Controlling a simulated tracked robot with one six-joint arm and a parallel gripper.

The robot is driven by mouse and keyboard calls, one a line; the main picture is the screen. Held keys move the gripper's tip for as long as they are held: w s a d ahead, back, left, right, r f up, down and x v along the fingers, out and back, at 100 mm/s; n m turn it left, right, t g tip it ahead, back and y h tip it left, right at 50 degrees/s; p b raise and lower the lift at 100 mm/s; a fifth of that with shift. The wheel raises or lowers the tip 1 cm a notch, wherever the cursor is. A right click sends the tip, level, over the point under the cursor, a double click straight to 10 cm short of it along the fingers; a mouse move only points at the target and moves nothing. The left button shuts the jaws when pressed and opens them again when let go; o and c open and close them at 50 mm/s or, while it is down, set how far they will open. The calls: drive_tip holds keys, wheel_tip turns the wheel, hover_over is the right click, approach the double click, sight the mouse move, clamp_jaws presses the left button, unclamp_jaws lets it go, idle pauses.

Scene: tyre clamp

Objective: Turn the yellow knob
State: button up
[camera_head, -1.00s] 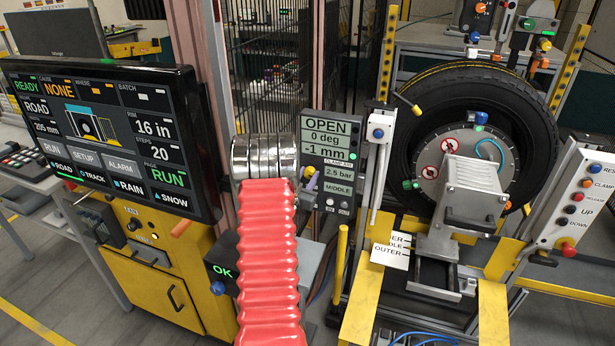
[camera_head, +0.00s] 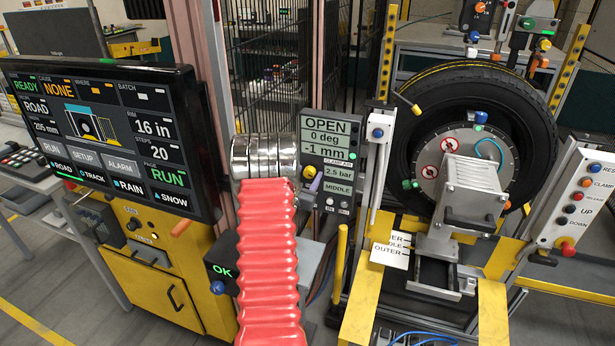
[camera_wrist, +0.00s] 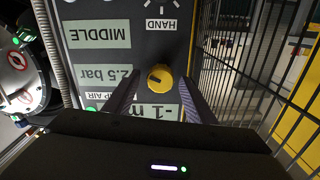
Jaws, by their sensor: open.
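The yellow knob (camera_wrist: 159,77) is on a dark panel in the wrist view, with a small dark mark on its face. My gripper (camera_wrist: 160,86) is open, with one finger on each side of the knob. Gaps show between the fingers and the knob. In the head view the knob (camera_head: 309,171) shows small at the left edge of the panel (camera_head: 343,152), partly hidden by my purple finger. The panel reads OPEN, 0 deg, -1 mm, 2.5 bar and MIDDLE.
A large screen (camera_head: 105,140) on a yellow cabinet (camera_head: 165,270) stands left of my arm. A tyre (camera_head: 480,120) in a clamp rig stands right of the panel. A button box (camera_head: 585,205) is at the far right. Wire fencing (camera_wrist: 245,70) runs beside the panel.

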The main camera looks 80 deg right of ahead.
drive_tip(key=w+a, duration=0.1)
drive_tip(key=a, duration=1.2)
drive_tip(key=shift+w+a, duration=0.15)
drive_tip(key=shift+a, duration=0.2)
idle(0.4)
